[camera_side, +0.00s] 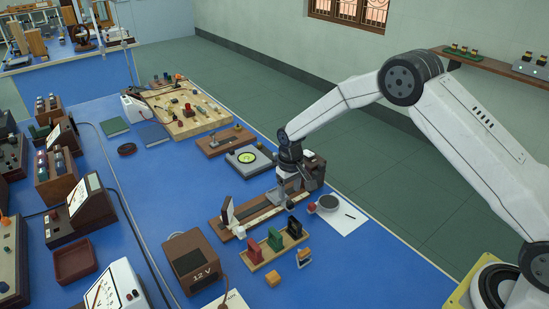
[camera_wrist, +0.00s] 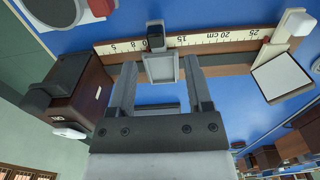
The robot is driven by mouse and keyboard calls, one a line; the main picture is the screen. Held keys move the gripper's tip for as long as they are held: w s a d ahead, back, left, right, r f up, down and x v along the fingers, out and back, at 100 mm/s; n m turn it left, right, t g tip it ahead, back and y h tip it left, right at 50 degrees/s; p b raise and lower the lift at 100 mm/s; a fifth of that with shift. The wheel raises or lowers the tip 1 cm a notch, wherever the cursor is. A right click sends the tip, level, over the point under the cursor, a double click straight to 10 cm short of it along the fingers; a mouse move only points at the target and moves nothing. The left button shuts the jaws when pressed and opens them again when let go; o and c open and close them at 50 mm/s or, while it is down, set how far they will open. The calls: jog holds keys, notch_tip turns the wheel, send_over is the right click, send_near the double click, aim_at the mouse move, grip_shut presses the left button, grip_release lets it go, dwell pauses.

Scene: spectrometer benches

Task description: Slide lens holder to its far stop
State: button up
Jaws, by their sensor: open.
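A wooden rail (camera_side: 258,211) with a centimetre scale lies on the blue bench; the scale also shows in the wrist view (camera_wrist: 215,38). The lens holder, a grey square frame (camera_wrist: 160,68) with a dark top piece (camera_wrist: 155,30), sits at the rail near the 10 mark. My gripper (camera_wrist: 160,62) is open, one finger on each side of the frame, with small gaps visible. In the side view my gripper (camera_side: 289,188) is low over the rail and largely hides the holder. A white screen (camera_side: 229,212) stands at the rail's other end, also seen in the wrist view (camera_wrist: 280,77).
A dark brown box (camera_wrist: 78,95) is close to my gripper at the scale's low end. A small red piece (camera_wrist: 264,47) sits near the 25 mark. Coloured holders on a wooden strip (camera_side: 274,240) stand in front of the rail; white paper (camera_side: 342,216) lies to the right.

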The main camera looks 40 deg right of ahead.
jog(key=shift+r, duration=1.2)
jog(key=shift+s+r, duration=0.25)
jog(key=shift+r, duration=0.05)
jog(key=s+d+r+t, duration=0.1)
jog(key=s+r, duration=0.2)
jog(key=s, duration=0.5)
jog(key=s+d+r, duration=0.1)
jog(key=s+r, duration=0.2)
jog(key=s, duration=0.6)
jog(key=s+d+r+t, duration=0.1)
jog(key=s+r, duration=0.2)
jog(key=s, duration=0.5)
jog(key=shift+s+r+t, duration=0.15)
jog(key=shift+r+t, duration=0.15)
